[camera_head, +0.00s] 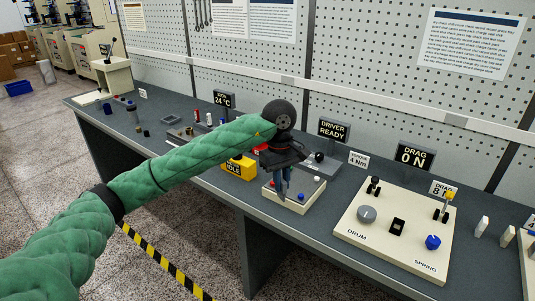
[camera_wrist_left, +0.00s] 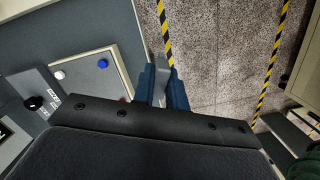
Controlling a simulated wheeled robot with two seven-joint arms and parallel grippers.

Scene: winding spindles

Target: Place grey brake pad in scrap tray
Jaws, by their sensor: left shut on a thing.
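My left gripper (camera_head: 284,196) points down over the front edge of the cream box with coloured buttons (camera_head: 304,201). Its blue fingers also show in the wrist view (camera_wrist_left: 162,92), shut on a small grey piece, the grey brake pad (camera_wrist_left: 161,86), which is mostly hidden between them. I cannot clearly see the pad in the head view. No tray is clearly marked as the scrap tray; a red-edged thing (camera_head: 259,148) shows partly behind my left arm. My right gripper is not in view.
A yellow box (camera_head: 238,169) stands left of the gripper. A large cream panel with knobs and levers (camera_head: 391,254) lies to the right. White upright pieces (camera_head: 481,227) stand beyond it. The grey bench top (camera_head: 330,208) is clear between the cream box and panel.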

